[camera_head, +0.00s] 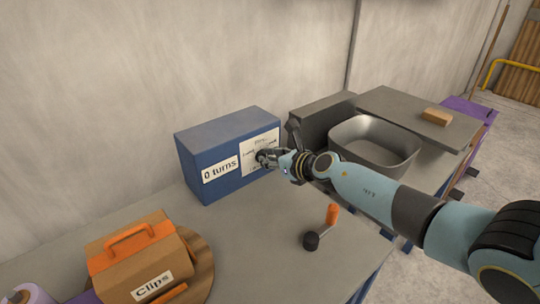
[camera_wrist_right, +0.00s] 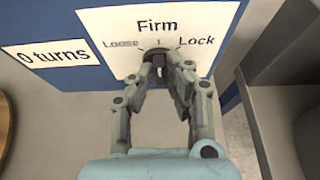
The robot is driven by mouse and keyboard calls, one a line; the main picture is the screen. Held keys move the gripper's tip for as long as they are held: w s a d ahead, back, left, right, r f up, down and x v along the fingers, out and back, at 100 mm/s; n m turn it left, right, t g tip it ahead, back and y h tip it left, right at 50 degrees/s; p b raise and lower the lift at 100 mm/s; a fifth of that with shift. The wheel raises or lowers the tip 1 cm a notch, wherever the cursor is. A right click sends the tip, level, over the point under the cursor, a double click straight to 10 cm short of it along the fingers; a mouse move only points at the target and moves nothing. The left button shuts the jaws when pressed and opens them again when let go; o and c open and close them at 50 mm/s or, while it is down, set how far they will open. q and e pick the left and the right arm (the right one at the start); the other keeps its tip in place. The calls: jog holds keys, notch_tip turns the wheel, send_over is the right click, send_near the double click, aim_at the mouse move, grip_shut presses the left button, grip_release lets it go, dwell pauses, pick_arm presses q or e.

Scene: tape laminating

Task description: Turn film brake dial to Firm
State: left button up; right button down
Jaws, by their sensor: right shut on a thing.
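The film brake dial (camera_wrist_right: 158,65) is a dark knob on a white plate (camera_wrist_right: 113,31) on the front of a blue box (camera_head: 221,182). The plate reads Loose at left, Firm at top and Lock at right. My right gripper (camera_wrist_right: 160,76) is shut on the dial, its fingers on either side of it. In the head view my right gripper (camera_head: 268,157) covers most of the dial. The dial's grip looks close to upright, toward Firm, but its exact pointing is hard to tell. My left gripper does not show.
The box carries a "0 turns" label (camera_head: 220,169). A grey basin (camera_head: 375,150) stands right of my gripper. An orange-handled crank (camera_head: 332,215) lies on the table in front. A Clips box (camera_head: 135,262) sits at lower left.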

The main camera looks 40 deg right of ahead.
dwell(0.4)
jog(key=c, duration=1.3)
grip_release()
jog(key=shift+c, duration=0.2)
jog(key=a+v, duration=0.1)
jog(key=v, duration=1.1)
jog(key=shift+d, duration=0.45)
